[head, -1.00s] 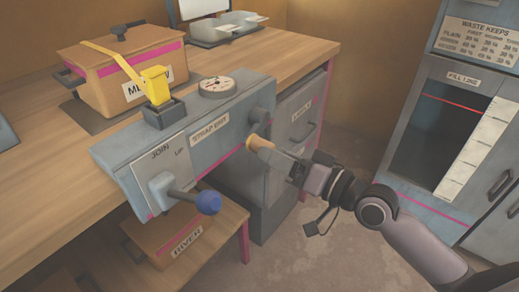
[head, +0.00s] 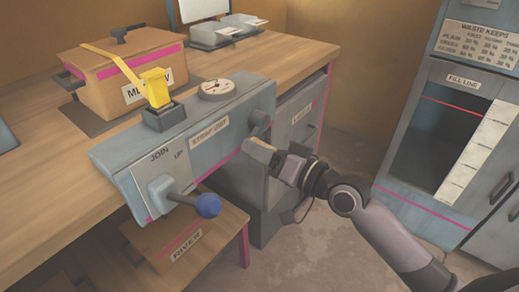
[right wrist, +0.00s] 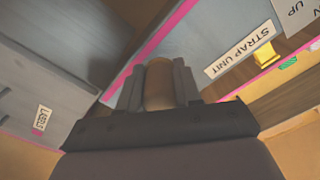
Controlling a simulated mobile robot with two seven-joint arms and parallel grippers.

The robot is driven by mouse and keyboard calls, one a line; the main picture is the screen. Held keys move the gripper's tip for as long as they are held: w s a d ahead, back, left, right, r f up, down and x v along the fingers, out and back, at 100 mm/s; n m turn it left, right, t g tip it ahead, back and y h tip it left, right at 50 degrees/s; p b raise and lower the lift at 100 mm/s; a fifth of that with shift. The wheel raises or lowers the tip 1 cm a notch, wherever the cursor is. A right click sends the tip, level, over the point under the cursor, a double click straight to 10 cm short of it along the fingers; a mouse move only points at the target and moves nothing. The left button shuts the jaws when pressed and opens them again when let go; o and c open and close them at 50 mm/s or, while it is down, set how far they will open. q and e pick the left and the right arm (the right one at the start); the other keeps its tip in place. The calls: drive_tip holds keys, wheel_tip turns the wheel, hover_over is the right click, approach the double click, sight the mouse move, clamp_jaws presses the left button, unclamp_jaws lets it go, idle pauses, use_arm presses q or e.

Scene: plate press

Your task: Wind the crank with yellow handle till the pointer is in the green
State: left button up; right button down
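The strap unit (head: 215,122) is a grey box on the bench edge with a "STRAP UNIT" label. Its crank (head: 259,122) sticks out at the right end, and the yellow-tan handle (head: 259,149) hangs just below it. My right gripper (head: 270,154) is at the handle. In the right wrist view, the handle (right wrist: 159,86) sits between both fingers, which look closed against its sides. A round dial (head: 216,89) with a pale face lies on top of the unit; its pointer is too small to read against the green. My left gripper is out of view.
A blue-knobbed lever (head: 207,204) juts from the unit's front. A yellow strap piece (head: 155,87) stands on the unit, in front of a strapped box (head: 125,70). A drawer cabinet (head: 300,120) is close behind my gripper. A grey waste cabinet (head: 440,130) stands right.

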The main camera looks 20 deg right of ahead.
drive_tip(key=shift+s+a, duration=0.2)
idle(0.6)
drive_tip(key=shift+r+p, duration=0.15)
drive_tip(key=shift+p, duration=0.3)
